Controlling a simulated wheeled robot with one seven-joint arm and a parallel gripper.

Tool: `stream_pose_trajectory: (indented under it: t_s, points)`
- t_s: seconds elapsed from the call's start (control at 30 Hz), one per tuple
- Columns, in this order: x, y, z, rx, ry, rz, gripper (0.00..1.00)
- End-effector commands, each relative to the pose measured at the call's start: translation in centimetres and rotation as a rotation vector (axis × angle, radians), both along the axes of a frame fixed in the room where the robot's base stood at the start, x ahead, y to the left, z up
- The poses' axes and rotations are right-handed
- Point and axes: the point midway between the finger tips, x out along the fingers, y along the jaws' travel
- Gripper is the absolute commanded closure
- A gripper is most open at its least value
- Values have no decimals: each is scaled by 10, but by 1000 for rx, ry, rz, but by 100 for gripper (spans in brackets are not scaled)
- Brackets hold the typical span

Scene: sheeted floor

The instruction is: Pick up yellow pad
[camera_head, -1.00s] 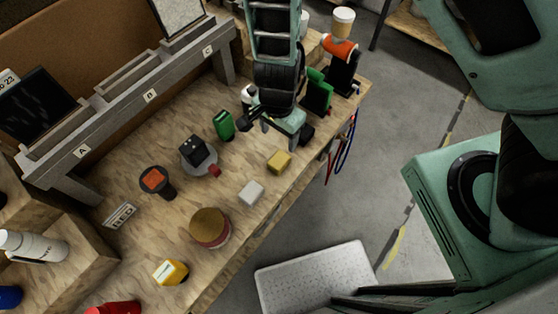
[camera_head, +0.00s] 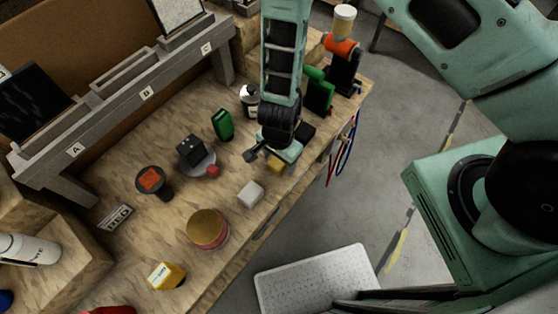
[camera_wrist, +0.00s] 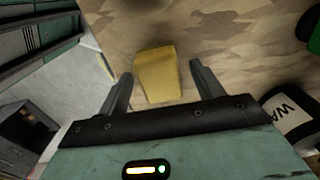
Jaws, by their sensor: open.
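The yellow pad (camera_head: 275,166) lies on the wooden workbench (camera_head: 130,240) near its front edge. In the head view my gripper hides much of it. In the wrist view the yellow pad (camera_wrist: 157,75) shows as a small block between my two fingers. My gripper (camera_wrist: 160,82) is open, with one finger on each side of the pad and visible gaps to it. In the head view my gripper (camera_head: 272,160) is right over the pad. I cannot tell how high the fingertips are above the bench.
A white block (camera_head: 250,193) lies close to the pad, with a round tan-and-red stack (camera_head: 208,228) beyond it. A green item (camera_head: 222,125), a black device on a round base (camera_head: 195,155) and a bottle (camera_head: 249,100) stand nearby. The bench edge is close.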

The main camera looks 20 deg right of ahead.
Motion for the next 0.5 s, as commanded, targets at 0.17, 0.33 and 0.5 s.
stream_pose_trajectory:
  t_s: [0.17, 0.33, 0.5]
  points:
    - [0, 0, -3, 1, 1, -1, 34]
    - [0, 0, -3, 0, 0, -1, 48]
    - [0, 0, -3, 0, 0, 0, 82]
